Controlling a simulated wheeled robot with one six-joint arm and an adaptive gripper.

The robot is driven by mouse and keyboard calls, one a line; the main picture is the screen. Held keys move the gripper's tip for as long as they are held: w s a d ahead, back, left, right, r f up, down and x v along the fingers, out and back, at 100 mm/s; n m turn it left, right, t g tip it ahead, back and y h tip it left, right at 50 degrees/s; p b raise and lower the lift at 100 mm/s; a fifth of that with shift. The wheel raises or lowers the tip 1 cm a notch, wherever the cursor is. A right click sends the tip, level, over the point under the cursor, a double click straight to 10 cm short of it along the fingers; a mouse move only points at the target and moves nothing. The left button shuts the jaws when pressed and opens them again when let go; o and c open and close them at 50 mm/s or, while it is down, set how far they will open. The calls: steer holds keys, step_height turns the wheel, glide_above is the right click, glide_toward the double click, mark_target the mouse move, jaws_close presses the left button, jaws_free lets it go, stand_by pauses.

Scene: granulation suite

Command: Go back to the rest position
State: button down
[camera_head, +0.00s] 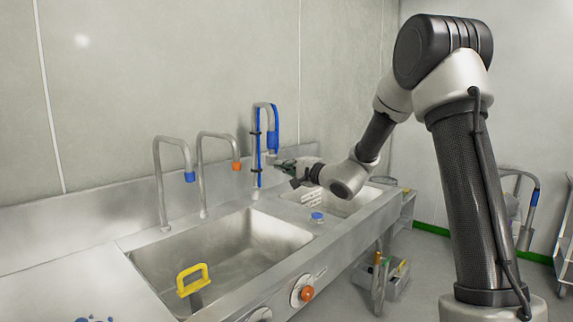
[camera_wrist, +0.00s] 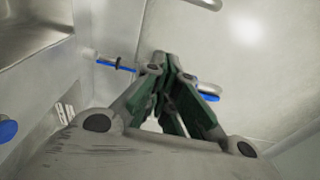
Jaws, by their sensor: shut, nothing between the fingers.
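My gripper (camera_head: 286,166) is at the end of my arm, over the sink counter, close to the blue-banded tap (camera_head: 272,140) in the head view. In the wrist view my gripper (camera_wrist: 168,62) shows its dark green fingers brought together, with nothing between them. A blue-tipped part (camera_wrist: 208,97) shows just beyond the fingers. I cannot tell whether the fingers touch the tap.
A steel sink (camera_head: 215,250) holds a yellow handle (camera_head: 193,279). Two more taps, one blue-tipped (camera_head: 190,176) and one orange-tipped (camera_head: 236,165), stand behind it. A blue-topped item (camera_head: 317,217) sits on the counter. An orange knob (camera_head: 307,293) is on the front.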

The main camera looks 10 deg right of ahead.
stand_by(0.3)
steer(key=s+a+f+n+g+y, duration=0.1)
steer(key=s+a+f+g+y, duration=0.15)
steer(key=s+f+g, duration=0.5)
steer(key=s+d+f+n+g+h, duration=0.1)
steer(key=s+d+f+n+g, duration=0.15)
steer(key=s, duration=0.75)
steer(key=s+d+f+n+g+h, duration=0.2)
steer(key=s+g, duration=0.1)
steer(key=s, duration=0.7)
steer(key=s+d+r+n+t+h, duration=0.1)
steer(key=s+d+r+n+h, duration=0.2)
steer(key=s+d, duration=0.5)
steer(key=s+d+r+n+t+h, duration=0.1)
steer(key=s+d+r+n+h, duration=0.2)
steer(key=s+d+r+h, duration=0.2)
steer(key=s+d, duration=0.3)
steer(key=s, duration=0.1)
steer(key=shift+s+d+r+h, duration=0.2)
steer(key=shift+s+d+h, duration=0.15)
steer(key=shift+s, duration=0.05)
steer(key=shift+a, duration=0.1)
